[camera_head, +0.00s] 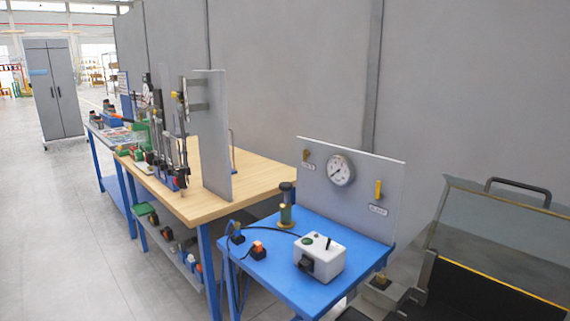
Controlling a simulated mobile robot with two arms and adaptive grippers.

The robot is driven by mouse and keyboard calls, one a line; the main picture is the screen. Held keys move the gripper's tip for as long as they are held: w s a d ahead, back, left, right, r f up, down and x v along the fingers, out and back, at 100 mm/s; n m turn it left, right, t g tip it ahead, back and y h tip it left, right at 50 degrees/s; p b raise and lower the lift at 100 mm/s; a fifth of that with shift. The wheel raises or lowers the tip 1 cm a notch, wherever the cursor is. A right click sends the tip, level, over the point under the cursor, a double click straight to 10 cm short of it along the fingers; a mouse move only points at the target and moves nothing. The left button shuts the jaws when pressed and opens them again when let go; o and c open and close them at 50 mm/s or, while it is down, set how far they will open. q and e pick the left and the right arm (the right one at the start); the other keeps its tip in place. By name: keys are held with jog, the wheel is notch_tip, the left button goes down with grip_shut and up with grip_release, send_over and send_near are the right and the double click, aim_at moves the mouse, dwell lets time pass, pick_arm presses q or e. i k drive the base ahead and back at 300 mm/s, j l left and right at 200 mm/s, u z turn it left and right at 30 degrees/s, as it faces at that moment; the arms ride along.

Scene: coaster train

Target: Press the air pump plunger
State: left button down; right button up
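A small upright cylinder with a dark top and a brass-green body (286,212) stands at the back left of the blue table (262,279). It looks like the air pump, with its dark plunger knob (287,187) at the top. How far the plunger stands out is too small to tell. A round white pressure gauge (341,170) sits on the grey panel (312,205) behind the table. Neither of my grippers is in view.
A white control box (319,257) and a small black box with a red button (258,250) stand on the blue table. A yellow handle (378,189) is on the panel. A wooden workbench (207,206) adjoins at left; a dark machine (480,280) stands at right. Floor at left is clear.

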aim_at(286, 186)
jog(key=i+j+z, duration=0.1)
jog(key=i+j, duration=0.3)
jog(key=i, duration=0.15)
jog(key=i+j+z, duration=0.1)
jog(key=i+j, duration=0.35)
jog(key=i, duration=0.1)
